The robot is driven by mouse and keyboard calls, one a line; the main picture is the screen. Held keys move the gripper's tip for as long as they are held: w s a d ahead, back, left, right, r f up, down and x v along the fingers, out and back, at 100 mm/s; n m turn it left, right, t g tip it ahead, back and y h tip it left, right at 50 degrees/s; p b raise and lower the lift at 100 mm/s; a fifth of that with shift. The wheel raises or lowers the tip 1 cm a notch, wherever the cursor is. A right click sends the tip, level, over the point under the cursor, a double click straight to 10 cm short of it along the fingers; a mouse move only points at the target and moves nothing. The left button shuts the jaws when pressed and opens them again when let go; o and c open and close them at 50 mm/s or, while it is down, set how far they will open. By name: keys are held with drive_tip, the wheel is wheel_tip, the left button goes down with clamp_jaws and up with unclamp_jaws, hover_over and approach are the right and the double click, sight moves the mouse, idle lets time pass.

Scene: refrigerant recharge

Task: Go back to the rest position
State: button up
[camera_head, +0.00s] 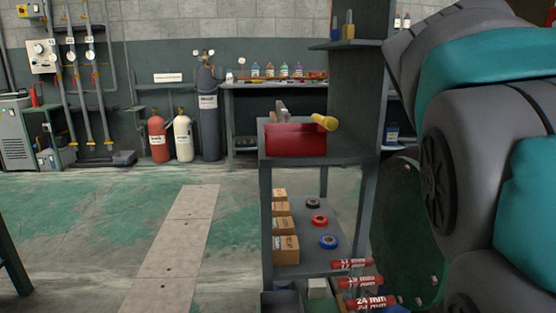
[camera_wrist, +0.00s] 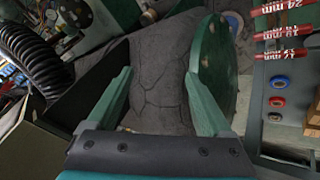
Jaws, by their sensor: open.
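My gripper (camera_wrist: 158,95) shows in the wrist view with its two green fingers wide apart. Nothing is between the fingers; dark grey cracked ground or sheet lies beyond them. A round green flange (camera_wrist: 213,70) with bolts is behind the right finger, apart or touching I cannot tell. In the head view my arm fills the right side, and my gripper is out of sight there.
Gas cylinders (camera_head: 208,115) stand at the back wall. The floor (camera_head: 110,210) on the left is clear. A black corrugated hose (camera_wrist: 35,55) shows in the wrist view.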

drive_tip(key=s+a+f+n+g+y, duration=0.1)
drive_tip(key=s+a+f+n+y, duration=0.1)
drive_tip(key=s+a+f, duration=0.4)
drive_tip(key=s+a+f+n+g+y, duration=0.1)
drive_tip(key=s+a+f, duration=0.5)
drive_tip(key=f, duration=0.6)
drive_tip(key=s+a+f+n+g+y, duration=0.2)
drive_tip(key=s+a+f+y, duration=0.2)
drive_tip(key=s+f, duration=0.6)
drive_tip(key=shift+a+n, duration=0.3)
drive_tip(key=shift+a, duration=0.9)
